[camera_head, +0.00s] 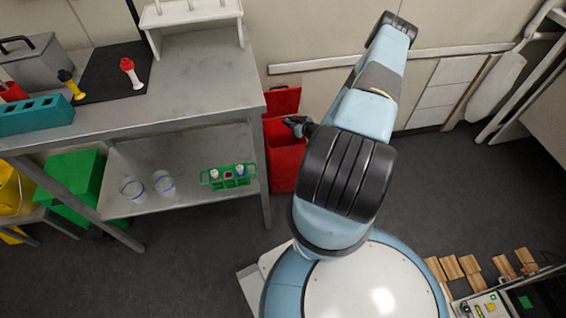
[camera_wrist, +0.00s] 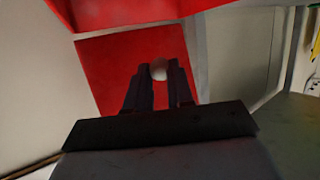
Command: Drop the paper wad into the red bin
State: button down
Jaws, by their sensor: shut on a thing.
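The red bin (camera_head: 286,158) stands on the floor against the wall, just right of the metal bench, with its red lid (camera_head: 282,101) raised at the back. My gripper (camera_head: 290,121) reaches over the bin's opening from the right. In the wrist view, my gripper (camera_wrist: 158,72) is shut on the paper wad (camera_wrist: 159,69), a small pale ball between the fingertips. Red bin surfaces (camera_wrist: 125,65) fill the view behind it. The wad is too small to make out in the head view. The bin's inside is mostly hidden.
The metal bench (camera_head: 200,75) is close on the left, its leg beside the bin. Its lower shelf (camera_head: 150,150) holds a green tube rack (camera_head: 228,177) and two clear beakers. A green bin (camera_head: 72,175) stands farther left. Wooden blocks (camera_head: 460,268) lie at lower right. Floor right of my arm is clear.

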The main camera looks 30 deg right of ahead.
jog(key=c, duration=0.9)
grip_release()
jog(key=v, duration=1.3)
jog(key=shift+s, duration=0.35)
jog(key=shift+d+r, duration=0.1)
jog(key=shift+d, duration=0.05)
